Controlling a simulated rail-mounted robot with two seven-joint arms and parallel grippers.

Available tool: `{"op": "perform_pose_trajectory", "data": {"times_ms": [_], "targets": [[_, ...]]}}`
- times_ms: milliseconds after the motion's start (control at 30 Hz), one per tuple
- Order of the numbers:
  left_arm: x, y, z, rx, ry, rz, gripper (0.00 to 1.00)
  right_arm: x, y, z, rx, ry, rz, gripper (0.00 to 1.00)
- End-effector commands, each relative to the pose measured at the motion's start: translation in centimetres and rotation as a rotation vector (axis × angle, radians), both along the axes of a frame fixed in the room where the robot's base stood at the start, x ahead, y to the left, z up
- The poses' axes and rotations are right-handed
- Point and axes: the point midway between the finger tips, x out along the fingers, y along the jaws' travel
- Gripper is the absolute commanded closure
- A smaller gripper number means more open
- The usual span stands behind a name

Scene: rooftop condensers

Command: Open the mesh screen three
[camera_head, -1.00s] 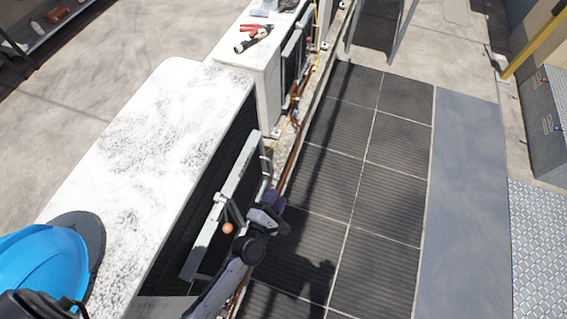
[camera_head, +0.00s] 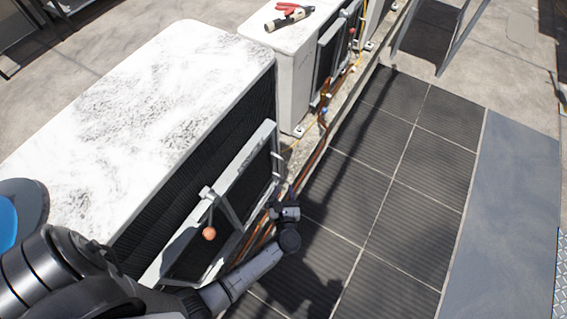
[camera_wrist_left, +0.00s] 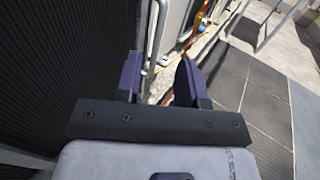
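A mesh screen (camera_head: 190,240) in a light grey frame is set on the dark front face of the nearest white condenser (camera_head: 150,95). A lever with an orange knob (camera_head: 209,233) is at its upper edge. A pale bar handle (camera_head: 277,168) is at the screen's far end; a pale upright bar also shows in the left wrist view (camera_wrist_left: 152,40), beyond the fingers. My left gripper (camera_head: 286,212) is low in front of the screen, apart from the knob. Its purple fingers (camera_wrist_left: 158,75) are open with nothing held between them. My right gripper is out of view.
Copper pipes (camera_head: 313,160) run along the foot of the condensers. A second condenser (camera_head: 292,60) with red-handled pliers (camera_head: 292,10) on top stands beyond. Dark floor mats (camera_head: 415,210) leave free room at right.

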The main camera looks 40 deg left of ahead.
Motion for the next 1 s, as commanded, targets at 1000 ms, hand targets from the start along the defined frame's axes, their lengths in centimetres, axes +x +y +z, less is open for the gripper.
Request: {"op": "perform_pose_trajectory", "data": {"times_ms": [1000], "targets": [[7.7,7.3,0.0,0.002,0.002,-0.002,0.64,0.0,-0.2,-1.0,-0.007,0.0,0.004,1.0]]}}
